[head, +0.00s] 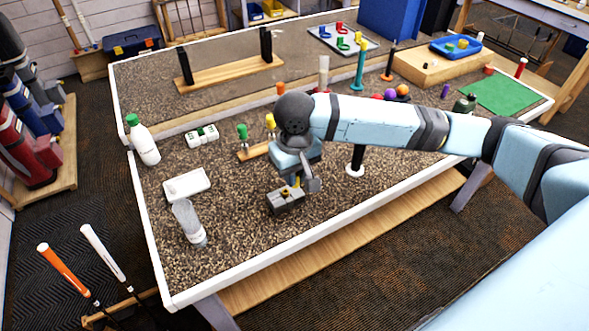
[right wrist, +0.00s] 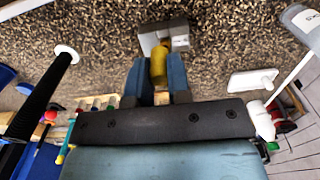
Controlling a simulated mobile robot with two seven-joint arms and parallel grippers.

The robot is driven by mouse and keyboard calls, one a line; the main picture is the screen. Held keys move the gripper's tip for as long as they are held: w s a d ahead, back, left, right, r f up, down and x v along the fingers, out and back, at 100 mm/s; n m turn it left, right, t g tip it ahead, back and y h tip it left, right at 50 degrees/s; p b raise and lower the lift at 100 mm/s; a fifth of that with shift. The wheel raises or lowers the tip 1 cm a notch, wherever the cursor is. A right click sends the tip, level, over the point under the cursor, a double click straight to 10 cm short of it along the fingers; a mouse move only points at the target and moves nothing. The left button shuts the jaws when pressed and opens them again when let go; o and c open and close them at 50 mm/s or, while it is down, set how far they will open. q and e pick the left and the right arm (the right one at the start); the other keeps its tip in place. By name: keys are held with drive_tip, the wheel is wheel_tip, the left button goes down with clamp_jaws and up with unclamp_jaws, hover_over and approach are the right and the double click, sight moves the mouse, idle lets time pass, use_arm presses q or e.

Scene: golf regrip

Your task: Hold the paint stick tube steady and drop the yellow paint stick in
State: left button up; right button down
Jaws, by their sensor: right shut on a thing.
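The yellow paint stick (right wrist: 158,66) is between the two blue fingers of my right gripper (right wrist: 160,80), which is shut on it. In the head view a bit of yellow (head: 286,192) shows at the top of a small grey block (head: 287,202), beside my right gripper (head: 300,182). The block also shows beyond the stick in the right wrist view (right wrist: 150,40); I cannot tell whether the stick is still inside it. My left gripper is not in view.
A white box (head: 186,185) lies behind the tube, and a white bottle with a green cap (head: 143,141) stands at the left edge. A wooden rack with green and yellow pieces (head: 252,151) is behind my gripper. A black post (head: 356,160) stands to the right.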

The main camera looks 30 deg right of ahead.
drive_tip(key=shift+s+d+f, duration=0.1)
drive_tip(key=shift+s+d, duration=0.05)
drive_tip(key=shift+s, duration=0.15)
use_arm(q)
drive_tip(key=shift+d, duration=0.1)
use_arm(e)
drive_tip(key=shift+w, duration=0.1)
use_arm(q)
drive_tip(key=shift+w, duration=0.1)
use_arm(e)
drive_tip(key=shift+w, duration=0.15)
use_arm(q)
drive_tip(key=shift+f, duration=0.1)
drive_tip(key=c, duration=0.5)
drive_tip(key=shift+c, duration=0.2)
use_arm(e)
drive_tip(key=w+r, duration=0.4)
drive_tip(key=w, duration=0.6)
